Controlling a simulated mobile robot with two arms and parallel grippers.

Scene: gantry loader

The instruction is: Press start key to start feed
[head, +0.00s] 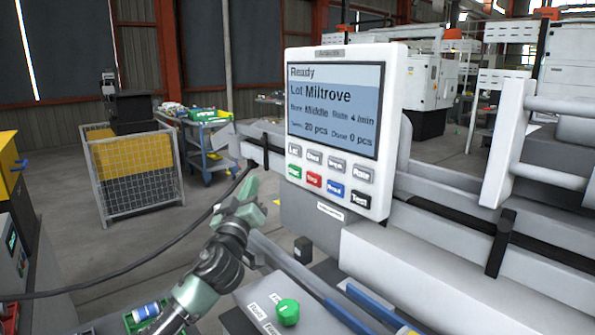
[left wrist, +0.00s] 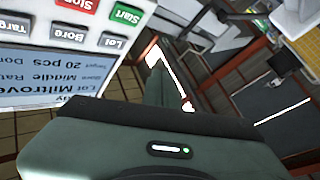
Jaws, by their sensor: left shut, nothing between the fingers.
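The control panel (head: 393,130) is a white box with a lit screen (head: 334,108) reading Ready, Lot Miltrove, 20 pcs and Done 0 pcs. Below it are two rows of keys. The green start key (head: 294,171) is at the left of the lower row, beside the red stop key (head: 314,180). In the left wrist view, the start key (left wrist: 125,13) shows upside down near the top edge. My left gripper (head: 252,188) is shut and empty, left of and slightly below the start key, apart from the panel. My right gripper is not in view.
A green knob (head: 288,311) sits on a grey box below the panel. A black cable runs across the left. A wire-mesh bin (head: 138,175) and a blue cart (head: 207,160) stand behind. White machine rails (head: 450,205) extend to the right.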

